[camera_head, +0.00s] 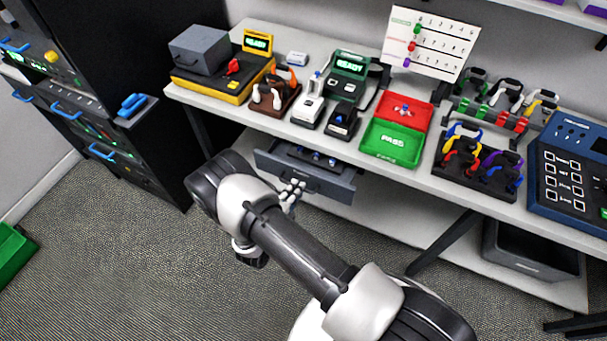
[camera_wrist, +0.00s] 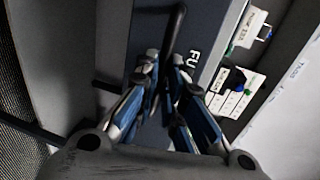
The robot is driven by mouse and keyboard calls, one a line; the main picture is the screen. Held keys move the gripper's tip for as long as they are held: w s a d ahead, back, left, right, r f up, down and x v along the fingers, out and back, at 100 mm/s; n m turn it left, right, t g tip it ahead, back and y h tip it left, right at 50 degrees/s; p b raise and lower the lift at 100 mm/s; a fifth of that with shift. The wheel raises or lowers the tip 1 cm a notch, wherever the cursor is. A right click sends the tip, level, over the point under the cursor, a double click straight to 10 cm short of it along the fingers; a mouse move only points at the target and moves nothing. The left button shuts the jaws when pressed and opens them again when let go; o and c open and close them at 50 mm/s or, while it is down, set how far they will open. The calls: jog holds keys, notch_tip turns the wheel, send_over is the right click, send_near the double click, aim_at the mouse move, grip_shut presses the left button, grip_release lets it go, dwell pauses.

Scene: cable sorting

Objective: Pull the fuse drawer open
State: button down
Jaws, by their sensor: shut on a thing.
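The slate-blue fuse drawer (camera_head: 335,188) sits under the workbench top and stands out from it, with its inside and some small blue items showing from above. In the wrist view its front (camera_wrist: 212,22) carries white lettering, of which "FU" shows. A black bar handle (camera_wrist: 177,22) stands off this front. My gripper (camera_head: 291,194) is at the drawer's front, left of its middle. In the wrist view my gripper (camera_wrist: 164,72) is shut on the handle, with its fingers on both sides of the bar. The fingers hide part of the handle and the front.
The white workbench (camera_head: 228,113) above holds several devices, a red tray (camera_head: 420,108) and a green PASS tray (camera_head: 379,146). A black cabinet (camera_head: 150,168) with blue handles stands at left. A dark bin (camera_head: 520,262) is under the bench at right. The floor before the drawer is clear.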

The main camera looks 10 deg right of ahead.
jog(key=f+v, duration=0.1)
jog(key=v, duration=0.5)
jog(key=shift+s+a, duration=0.3)
jog(key=shift+s, duration=0.1)
jog(key=shift+f, duration=0.1)
jog(key=c, duration=1.7)
grip_release()
jog(key=v, duration=1.2)
